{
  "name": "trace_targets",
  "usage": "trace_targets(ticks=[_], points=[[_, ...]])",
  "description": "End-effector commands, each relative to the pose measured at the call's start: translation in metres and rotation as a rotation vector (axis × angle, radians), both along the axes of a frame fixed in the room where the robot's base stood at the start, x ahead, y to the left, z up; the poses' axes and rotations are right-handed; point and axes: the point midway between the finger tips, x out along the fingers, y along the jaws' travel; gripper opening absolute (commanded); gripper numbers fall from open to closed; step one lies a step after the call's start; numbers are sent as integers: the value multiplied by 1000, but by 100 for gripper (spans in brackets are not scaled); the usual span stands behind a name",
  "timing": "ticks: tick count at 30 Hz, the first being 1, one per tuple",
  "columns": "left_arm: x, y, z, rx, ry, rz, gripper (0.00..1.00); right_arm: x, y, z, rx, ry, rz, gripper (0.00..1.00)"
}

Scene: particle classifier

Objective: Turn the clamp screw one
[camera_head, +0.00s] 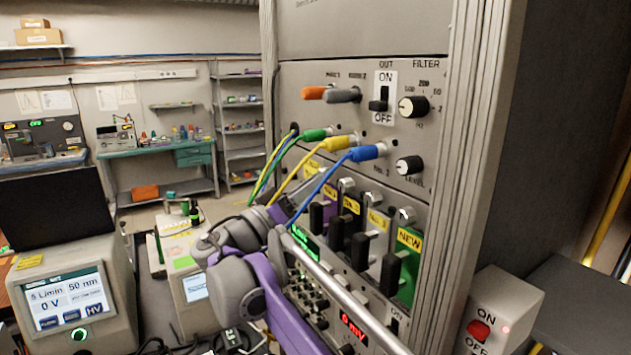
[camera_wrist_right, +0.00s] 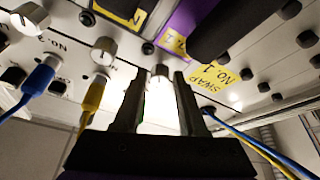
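Clamp screw one (camera_wrist_right: 160,76) is a silver knob in the right wrist view, beneath the panel's upper row. My right gripper (camera_wrist_right: 161,82) is open, with one finger on each side of this knob; I cannot tell whether they touch it. A yellow "SWAP No. 1" label (camera_wrist_right: 213,76) is close by. In the head view my right gripper (camera_head: 303,192) reaches to the left end of the module row and hides screw one. Other silver clamp screws (camera_head: 375,197) stand along that row. My left gripper is in neither view.
Green, yellow and blue cables (camera_head: 318,190) hang across the panel near my right gripper. Black module handles (camera_head: 360,251) stick out to the right. A silver rail (camera_head: 335,290) runs below. A green "NEW" module (camera_head: 407,290) is at the row's right end.

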Motion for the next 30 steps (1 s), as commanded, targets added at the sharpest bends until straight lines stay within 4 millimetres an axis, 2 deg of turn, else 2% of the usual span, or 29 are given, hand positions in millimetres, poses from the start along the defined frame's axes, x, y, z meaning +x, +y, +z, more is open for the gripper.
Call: trace_targets(ticks=[1,3,14,30], points=[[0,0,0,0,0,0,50,0,0,0,0,0,0,52],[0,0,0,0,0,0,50,0,0,0,0,0,0,60],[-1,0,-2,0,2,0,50,-4,5,-3,1,0,1,60],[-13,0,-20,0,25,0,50,-66,66,-37,1,1,3,60]])
